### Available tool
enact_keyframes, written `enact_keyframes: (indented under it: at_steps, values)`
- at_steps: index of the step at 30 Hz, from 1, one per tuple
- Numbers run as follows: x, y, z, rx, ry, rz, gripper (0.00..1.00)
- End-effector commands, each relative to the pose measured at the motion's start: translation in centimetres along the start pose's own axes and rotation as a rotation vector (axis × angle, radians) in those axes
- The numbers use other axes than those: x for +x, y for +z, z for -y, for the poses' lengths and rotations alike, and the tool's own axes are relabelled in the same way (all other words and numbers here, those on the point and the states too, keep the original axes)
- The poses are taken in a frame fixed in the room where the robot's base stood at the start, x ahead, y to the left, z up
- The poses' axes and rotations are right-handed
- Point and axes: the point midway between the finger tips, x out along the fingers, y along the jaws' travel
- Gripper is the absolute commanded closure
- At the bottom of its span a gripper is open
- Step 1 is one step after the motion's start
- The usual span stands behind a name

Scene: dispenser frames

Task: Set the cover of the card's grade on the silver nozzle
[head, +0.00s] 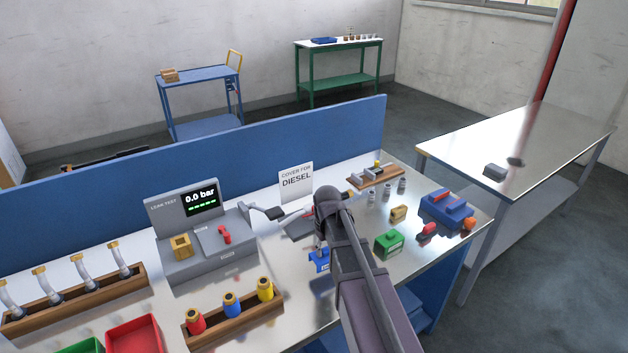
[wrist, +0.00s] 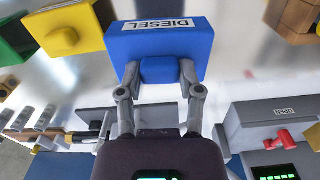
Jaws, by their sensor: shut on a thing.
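The card (head: 296,180) reads "COVER FOR DIESEL" and stands at the back of the bench. My gripper (wrist: 159,72) is shut on the knob of a blue cover (wrist: 165,42) labelled DIESEL. The blue cover also shows in the head view (head: 318,261), partly hidden by my arm. I cannot tell how far above the bench it is. A dark nozzle-like piece (head: 268,212) reaches from the leak tester towards the card. A silvery part (head: 297,215) lies beside my arm, partly hidden, so I cannot tell its full shape.
The leak tester (head: 205,240) shows 0.0 bar. A green cover (head: 388,244), a yellow piece (head: 398,213) and a blue box (head: 447,209) stand right of my arm. A wooden rack (head: 235,323) with red, blue and yellow bottles stands at the front. A blue partition (head: 200,155) runs behind.

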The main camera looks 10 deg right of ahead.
Motion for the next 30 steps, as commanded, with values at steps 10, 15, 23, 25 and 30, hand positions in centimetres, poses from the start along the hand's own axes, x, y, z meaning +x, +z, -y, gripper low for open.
enact_keyframes:
  at_steps: [10,15,23,25,30]
  values:
    - [-1.4,-1.9,-0.5,-0.013,0.000,0.000,1.00]
    - [-3.4,-4.6,-1.7,-0.032,0.000,0.000,1.00]
    - [-5.3,-7.6,-3.1,-0.058,0.000,0.000,1.00]
    - [-5.7,-8.3,-3.4,-0.062,0.000,0.000,1.00]
    - [-6.3,-9.2,-3.8,-0.072,0.000,-0.001,1.00]
